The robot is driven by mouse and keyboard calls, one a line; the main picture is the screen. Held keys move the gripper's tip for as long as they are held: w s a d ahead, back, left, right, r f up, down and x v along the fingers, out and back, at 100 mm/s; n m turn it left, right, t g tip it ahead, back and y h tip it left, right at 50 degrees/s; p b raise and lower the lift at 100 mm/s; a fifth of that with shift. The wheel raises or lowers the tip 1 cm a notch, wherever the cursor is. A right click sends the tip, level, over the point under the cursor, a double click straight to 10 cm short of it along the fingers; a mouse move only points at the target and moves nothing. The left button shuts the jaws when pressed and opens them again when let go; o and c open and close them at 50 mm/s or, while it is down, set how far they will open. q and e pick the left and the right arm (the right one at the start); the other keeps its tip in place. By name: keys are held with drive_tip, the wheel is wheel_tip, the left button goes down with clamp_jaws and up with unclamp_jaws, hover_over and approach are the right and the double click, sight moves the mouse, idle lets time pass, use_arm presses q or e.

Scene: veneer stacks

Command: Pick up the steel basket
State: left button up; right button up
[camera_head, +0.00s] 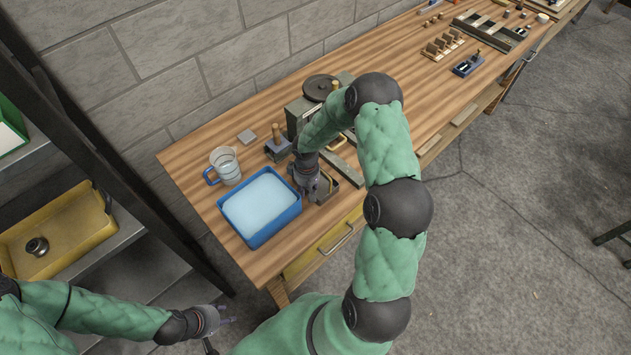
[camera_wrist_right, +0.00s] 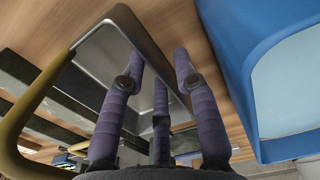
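The steel basket (camera_head: 327,191) sits on the wooden workbench, just right of the blue tub, partly hidden by my right gripper. In the right wrist view its shiny steel wall and rim (camera_wrist_right: 112,55) fill the upper middle, with a thick brass-coloured handle (camera_wrist_right: 32,108) at the left. My right gripper (camera_head: 313,192) points down at the basket's edge nearest the tub. In the wrist view its purple fingers (camera_wrist_right: 158,75) are apart, and the rim runs between them; contact cannot be told. My left gripper (camera_head: 228,314) is empty, fingers apart, low over the floor beside the shelf.
The blue tub (camera_head: 284,221) of pale contents stands close beside the right gripper. A glass jug (camera_head: 226,165) with a blue handle and a small block with a wooden knob (camera_head: 278,148) are behind. A dark shelf with a yellow bin (camera_head: 70,235) is at left.

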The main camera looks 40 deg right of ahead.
drive_tip(key=shift+f, duration=0.75)
clamp_jaws()
drive_tip(key=shift+r, duration=0.1)
drive_tip(key=shift+w+r, duration=0.1)
drive_tip(key=shift+r, duration=0.25)
wheel_tip(320, 180, up, 2)
drive_tip(key=shift+r, duration=0.25)
drive_tip(key=s+a+r, duration=0.3)
drive_tip(key=s+r, duration=0.6)
drive_tip(key=s, duration=0.4)
drive_tip(key=shift+s+a+r, duration=0.25)
drive_tip(key=shift+a+r, duration=0.05)
drive_tip(key=shift+r, duration=0.1)
